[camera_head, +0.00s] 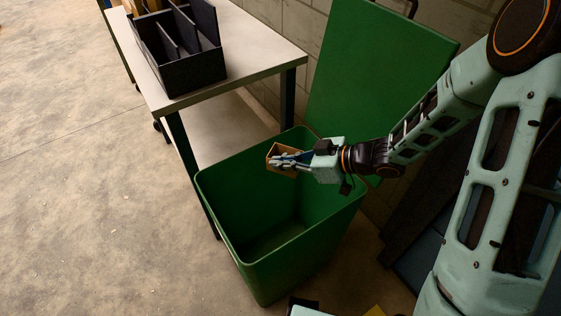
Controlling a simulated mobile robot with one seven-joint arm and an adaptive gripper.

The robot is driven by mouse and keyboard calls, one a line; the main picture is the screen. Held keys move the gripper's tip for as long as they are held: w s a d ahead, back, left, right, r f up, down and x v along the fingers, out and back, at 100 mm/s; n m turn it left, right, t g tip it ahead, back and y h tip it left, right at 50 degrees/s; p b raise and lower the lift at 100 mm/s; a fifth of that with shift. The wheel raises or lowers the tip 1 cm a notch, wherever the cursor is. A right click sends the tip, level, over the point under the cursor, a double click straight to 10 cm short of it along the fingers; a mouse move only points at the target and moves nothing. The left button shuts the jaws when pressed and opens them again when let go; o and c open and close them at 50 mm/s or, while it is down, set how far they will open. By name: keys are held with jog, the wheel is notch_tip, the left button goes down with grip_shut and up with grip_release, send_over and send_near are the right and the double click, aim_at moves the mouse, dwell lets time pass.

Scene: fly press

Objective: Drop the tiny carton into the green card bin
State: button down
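The tiny carton (273,152) is a small brown box at my gripper's fingertips. My gripper (284,160) appears shut on it, with the fingers on either side and covering part of it. Carton and gripper are over the open mouth of the green card bin (285,270), towards its back. The bin is a tall green container with a rounded rim and a dark inside. The part of its floor that shows looks empty. Its green lid (375,70) stands open behind it, tilted back.
A table (262,50) with dark legs stands at the back left, close to the bin. A black divided organizer (192,72) sits on it. A block wall (290,25) is behind. The concrete floor (90,200) at left is clear.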

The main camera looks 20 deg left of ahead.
jog(key=shift+f+b, duration=1.1)
jog(key=shift+f, duration=0.25)
jog(key=c, duration=2.1)
grip_release()
jog(key=v, duration=1.2)
jog(key=shift+r, duration=0.1)
